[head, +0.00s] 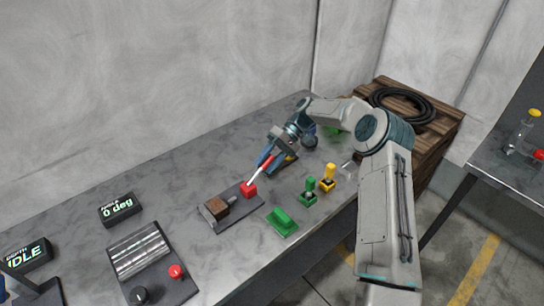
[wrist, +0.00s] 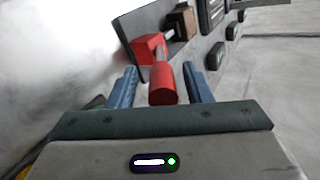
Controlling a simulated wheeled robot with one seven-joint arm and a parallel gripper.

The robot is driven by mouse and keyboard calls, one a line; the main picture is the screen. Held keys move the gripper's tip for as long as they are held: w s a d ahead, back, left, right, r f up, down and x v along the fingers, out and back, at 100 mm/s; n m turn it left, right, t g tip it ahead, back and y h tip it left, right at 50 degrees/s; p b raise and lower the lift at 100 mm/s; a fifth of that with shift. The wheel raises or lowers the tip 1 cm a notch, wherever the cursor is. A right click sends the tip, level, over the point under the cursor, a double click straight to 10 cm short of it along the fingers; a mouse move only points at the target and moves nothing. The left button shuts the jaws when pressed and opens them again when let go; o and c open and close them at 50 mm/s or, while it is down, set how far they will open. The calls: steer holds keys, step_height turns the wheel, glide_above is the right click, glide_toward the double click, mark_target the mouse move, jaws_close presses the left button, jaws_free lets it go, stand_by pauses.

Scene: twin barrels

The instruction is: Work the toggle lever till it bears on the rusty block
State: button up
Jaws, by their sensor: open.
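The rusty block (head: 216,207) is brown and sits in a grey holder on a dark base plate on the bench. It also shows at the top of the wrist view (wrist: 182,22). The toggle lever (head: 256,174) rises tilted from a red clamp body (head: 249,190) beside the block, with a pale shaft and red grip. A thin grey rod lies between clamp body and block; I cannot tell whether it touches the block. My gripper (head: 266,157) is open at the lever's upper end. In the wrist view, the red grip (wrist: 163,84) lies between the two blue fingers, with gaps on both sides.
A green block (head: 282,221), a green knob piece (head: 308,191) and a yellow one (head: 328,178) stand near the bench's front edge. A roller device (head: 140,252) and a "0 deg" display (head: 119,209) are at left. A wooden crate (head: 432,125) with coiled cable stands behind right.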

steer(key=p+v, duration=0.3)
steer(key=v, duration=1)
steer(key=shift+w+d+r, duration=0.2)
steer(key=shift+r, duration=0.05)
steer(key=shift+f, duration=0.1)
stand_by(1.0)
